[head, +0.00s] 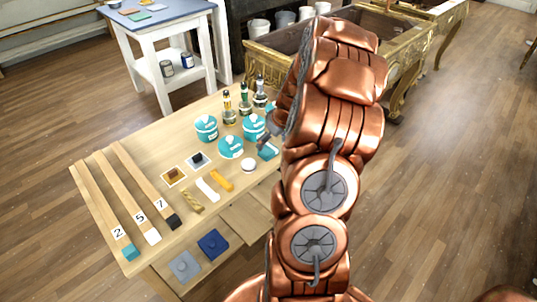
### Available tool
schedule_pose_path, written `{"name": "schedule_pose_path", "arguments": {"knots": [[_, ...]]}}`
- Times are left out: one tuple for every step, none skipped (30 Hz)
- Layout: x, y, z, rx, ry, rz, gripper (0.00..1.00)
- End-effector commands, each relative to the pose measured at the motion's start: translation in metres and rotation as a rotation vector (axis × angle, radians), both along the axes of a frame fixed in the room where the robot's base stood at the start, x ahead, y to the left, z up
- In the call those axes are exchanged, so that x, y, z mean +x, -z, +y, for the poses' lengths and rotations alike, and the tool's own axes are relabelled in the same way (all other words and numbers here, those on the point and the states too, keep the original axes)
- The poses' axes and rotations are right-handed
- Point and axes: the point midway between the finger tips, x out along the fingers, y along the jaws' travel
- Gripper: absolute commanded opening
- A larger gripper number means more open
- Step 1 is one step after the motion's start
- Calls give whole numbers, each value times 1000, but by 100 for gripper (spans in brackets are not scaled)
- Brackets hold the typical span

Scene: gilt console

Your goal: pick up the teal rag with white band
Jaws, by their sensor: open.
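A small teal folded piece (268,151), which looks like the teal rag, lies at the right part of the wooden table, partly hidden by my copper arm. I cannot make out its white band clearly. My gripper (265,141) shows only as a dark finger beside the arm, just above and left of the teal piece. It is open, and most of it is hidden behind the arm. I cannot tell whether it touches the piece.
Teal-labelled tins (231,147), dark-topped bottles (245,100) and a white round piece (248,165) stand close by. Numbered wooden strips (108,205) lie at left on the table (150,140). Grey (185,266) and blue (213,243) cloths lie lower in front. A gilt console (275,65) stands behind.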

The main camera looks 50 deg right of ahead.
Motion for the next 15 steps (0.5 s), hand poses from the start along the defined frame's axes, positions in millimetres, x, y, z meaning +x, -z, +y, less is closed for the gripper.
{"name": "schedule_pose_path", "arguments": {"knots": [[-1,5,-6,-4,5,-2,100],[-2,6,-8,-6,6,-2,100],[-2,8,-10,-8,7,-3,100],[-1,10,-10,-9,8,-3,100],[-1,11,-11,-9,8,-3,100],[0,14,-10,-8,7,-3,100],[1,16,-10,-7,6,-2,100],[2,18,-10,-6,6,-2,100],[4,21,-10,-6,6,-1,100],[5,23,-10,-6,5,-1,100],[5,25,-9,-6,5,-1,100],[6,28,-9,-6,5,-2,100],[7,29,-10,-6,5,-2,100],[8,30,-10,-6,6,-2,100],[8,31,-10,-6,6,-3,100]]}}
